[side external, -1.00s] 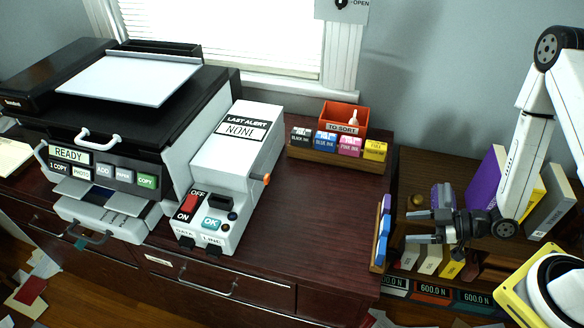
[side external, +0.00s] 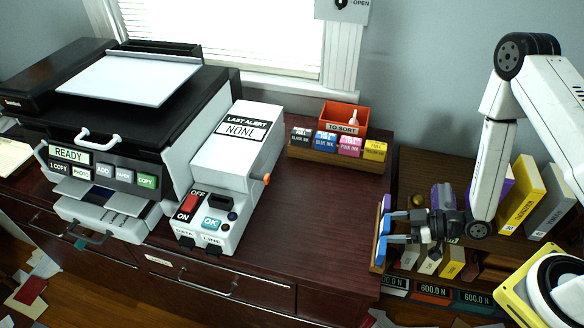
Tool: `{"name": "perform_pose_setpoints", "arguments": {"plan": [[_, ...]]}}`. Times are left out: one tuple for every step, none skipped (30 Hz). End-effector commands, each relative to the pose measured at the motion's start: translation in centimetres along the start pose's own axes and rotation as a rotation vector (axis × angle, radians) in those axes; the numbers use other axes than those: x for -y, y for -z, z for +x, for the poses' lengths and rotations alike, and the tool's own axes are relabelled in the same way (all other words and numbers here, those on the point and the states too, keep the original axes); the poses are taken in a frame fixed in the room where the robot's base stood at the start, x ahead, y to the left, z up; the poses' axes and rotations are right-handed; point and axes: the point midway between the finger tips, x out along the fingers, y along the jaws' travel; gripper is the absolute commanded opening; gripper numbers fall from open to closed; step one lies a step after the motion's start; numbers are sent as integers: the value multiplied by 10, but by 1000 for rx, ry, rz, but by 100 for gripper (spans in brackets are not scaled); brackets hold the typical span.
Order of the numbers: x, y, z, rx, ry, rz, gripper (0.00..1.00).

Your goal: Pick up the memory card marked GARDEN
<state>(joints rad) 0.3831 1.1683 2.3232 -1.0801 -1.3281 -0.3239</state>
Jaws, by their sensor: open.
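No label reading GARDEN can be made out. A narrow wooden rack (side external: 374,264) at the right edge of the desk holds purple and blue card-like pieces (side external: 381,250); any markings face away or are too small to read. My gripper (side external: 391,228) is open, with its two fingers pointing left at this rack. The fingertips overlap the rack's pieces in the picture. I cannot tell whether they touch, and nothing is seen held between them.
Ink boxes (side external: 350,145) and an orange bin (side external: 352,112) are at the back. Books (side external: 522,195) stand on the lower shelf behind my arm. The desk's middle is clear.

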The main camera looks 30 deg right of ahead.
Motion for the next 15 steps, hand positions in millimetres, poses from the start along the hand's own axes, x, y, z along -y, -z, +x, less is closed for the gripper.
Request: {"name": "perform_pose_setpoints", "arguments": {"plan": [[0,0,1,0,0,0,79],[0,0,1,0,0,0,79],[0,0,1,0,0,0,79],[0,0,1,0,0,0,79],[0,0,1,0,0,0,79],[0,0,1,0,0,0,79],[0,0,1,0,0,0,79],[0,0,1,0,0,0,79],[0,0,1,0,0,0,79],[0,0,1,0,0,0,79],[0,0,1,0,0,0,79],[0,0,0,0,0,0,79],[0,0,0,0,0,0,79],[0,0,0,0,0,0,79],[0,0,0,0,0,0,79]]}}
